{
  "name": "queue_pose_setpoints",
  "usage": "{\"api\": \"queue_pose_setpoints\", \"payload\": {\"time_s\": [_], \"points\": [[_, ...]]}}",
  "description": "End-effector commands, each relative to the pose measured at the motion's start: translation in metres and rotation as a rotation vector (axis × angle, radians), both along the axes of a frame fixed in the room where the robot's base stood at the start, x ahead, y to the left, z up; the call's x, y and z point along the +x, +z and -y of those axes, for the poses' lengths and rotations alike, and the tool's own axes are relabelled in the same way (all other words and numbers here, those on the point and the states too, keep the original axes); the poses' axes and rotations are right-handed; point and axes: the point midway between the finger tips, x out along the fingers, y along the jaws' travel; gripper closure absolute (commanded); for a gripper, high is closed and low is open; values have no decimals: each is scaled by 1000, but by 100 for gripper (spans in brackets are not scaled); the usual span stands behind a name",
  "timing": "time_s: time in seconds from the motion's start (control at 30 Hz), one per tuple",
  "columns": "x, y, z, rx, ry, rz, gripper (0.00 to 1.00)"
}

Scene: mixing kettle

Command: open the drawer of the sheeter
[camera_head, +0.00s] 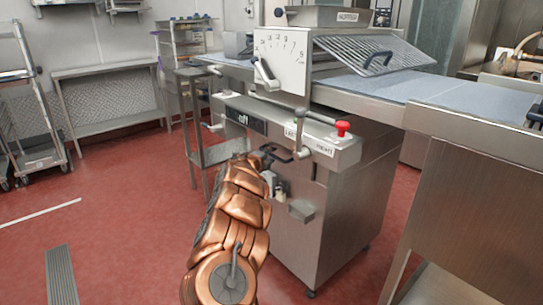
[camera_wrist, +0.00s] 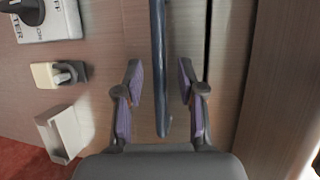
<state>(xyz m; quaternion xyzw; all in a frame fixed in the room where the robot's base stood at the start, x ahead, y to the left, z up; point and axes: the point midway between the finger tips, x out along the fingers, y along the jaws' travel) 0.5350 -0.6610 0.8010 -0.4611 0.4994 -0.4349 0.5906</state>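The sheeter (camera_head: 345,200) is a large steel machine in the middle of the head view, with a front panel below its belt. In the wrist view a dark blue bar handle (camera_wrist: 159,60) runs down the picture in front of a brushed panel (camera_wrist: 110,40). My gripper (camera_wrist: 161,95) is open, with one finger on each side of the handle's lower end and a gap on both sides. A dark seam in the panel lies right of the handle. In the head view my gripper (camera_head: 283,155) is at the sheeter's front, and my arm hides much of the panel there.
A red button (camera_head: 342,128) sits on the sheeter's front edge. In the wrist view a socket with a plug (camera_wrist: 62,74) and a pale bracket (camera_wrist: 62,132) are left of the handle. A steel cabinet (camera_head: 485,210) stands close on the right. Red floor is open at left.

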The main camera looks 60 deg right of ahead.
Motion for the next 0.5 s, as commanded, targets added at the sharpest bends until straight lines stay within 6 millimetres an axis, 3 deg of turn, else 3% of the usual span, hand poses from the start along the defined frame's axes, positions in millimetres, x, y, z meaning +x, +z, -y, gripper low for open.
{"api": "queue_pose_setpoints", "payload": {"time_s": [0.5], "points": [[3, -3, 15, -1, 3, 1, 61]]}}
